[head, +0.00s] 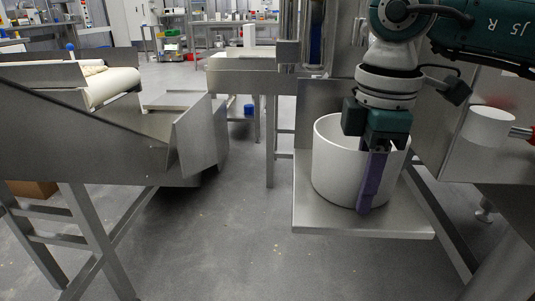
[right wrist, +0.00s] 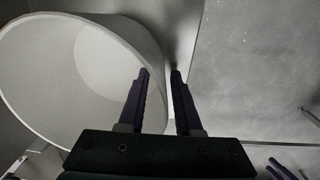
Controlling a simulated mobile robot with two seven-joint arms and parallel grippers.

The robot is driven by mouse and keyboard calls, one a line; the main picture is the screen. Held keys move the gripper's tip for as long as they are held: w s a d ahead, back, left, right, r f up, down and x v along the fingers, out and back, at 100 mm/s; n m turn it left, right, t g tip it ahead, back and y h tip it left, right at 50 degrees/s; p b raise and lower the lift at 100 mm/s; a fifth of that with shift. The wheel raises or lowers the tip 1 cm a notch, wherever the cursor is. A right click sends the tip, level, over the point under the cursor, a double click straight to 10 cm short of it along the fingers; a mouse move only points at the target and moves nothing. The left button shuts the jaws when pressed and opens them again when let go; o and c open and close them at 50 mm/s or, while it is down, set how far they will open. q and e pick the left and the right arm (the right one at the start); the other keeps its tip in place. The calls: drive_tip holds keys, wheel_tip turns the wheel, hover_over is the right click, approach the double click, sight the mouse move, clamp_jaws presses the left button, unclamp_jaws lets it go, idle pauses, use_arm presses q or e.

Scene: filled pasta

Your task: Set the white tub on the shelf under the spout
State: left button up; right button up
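The white tub (head: 335,165) stands upright on the metal shelf (head: 350,222), towards its back, with the shelf's front strip bare. My right gripper (head: 366,205) points down at the tub's front right, its purple finger crossing in front of the wall. In the right wrist view the two fingers (right wrist: 160,75) are apart with a gap between them. The tub (right wrist: 30,75) fills the left there, and the left finger overlaps its wall. I cannot tell whether the fingers straddle the wall or touch it. I cannot make out the spout for certain.
A sheet-metal chute (head: 100,120) on crossed legs stands at the left, with a white roller (head: 112,86) on it. A metal upright stands behind the shelf. A white cylinder (head: 489,128) is at the right. Open grey floor (head: 220,240) lies between chute and shelf.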

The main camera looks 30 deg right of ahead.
wheel_tip(320, 180, up, 12)
drive_tip(key=p, duration=0.4)
drive_tip(key=s+a+r+n+t+y, duration=0.15)
drive_tip(key=a+n+y, duration=0.35)
drive_tip(key=a, duration=0.7)
drive_tip(key=s+a+r+n+y, duration=0.1)
drive_tip(key=a+r+n+y, duration=0.2)
drive_tip(key=a+y, duration=0.7)
drive_tip(key=w+a+r+m+t+y, duration=0.1)
drive_tip(key=w+r+m+t+y, duration=0.15)
drive_tip(key=r+t, duration=0.4)
drive_tip(key=w+a+r+m+t+y, duration=0.1)
drive_tip(key=a+r+m+t, duration=0.15)
drive_tip(key=r+t, duration=0.35)
drive_tip(key=w+d+f+m+t+h, duration=0.2)
drive_tip(key=d+f+m+h, duration=0.3)
drive_tip(key=d+m+h, duration=0.3)
drive_tip(key=w+d+f+m+t+h, duration=0.1)
drive_tip(key=d+f+m+t+h, duration=0.1)
drive_tip(key=d+f+m+h, duration=0.55)
drive_tip(key=s+d+f+g+h, duration=0.3)
drive_tip(key=s+f+g+h, duration=0.1)
drive_tip(key=s+f+g, duration=0.5)
drive_tip(key=s+a+f+n+g+y, duration=0.1)
drive_tip(key=s+f+n+g, duration=0.2)
drive_tip(key=s+f+g, duration=0.2)
drive_tip(key=s+f, duration=0.3)
drive_tip(key=s, duration=0.4)
drive_tip(key=shift+s+a+f+g, duration=0.35)
drive_tip(key=shift+a+g, duration=0.05)
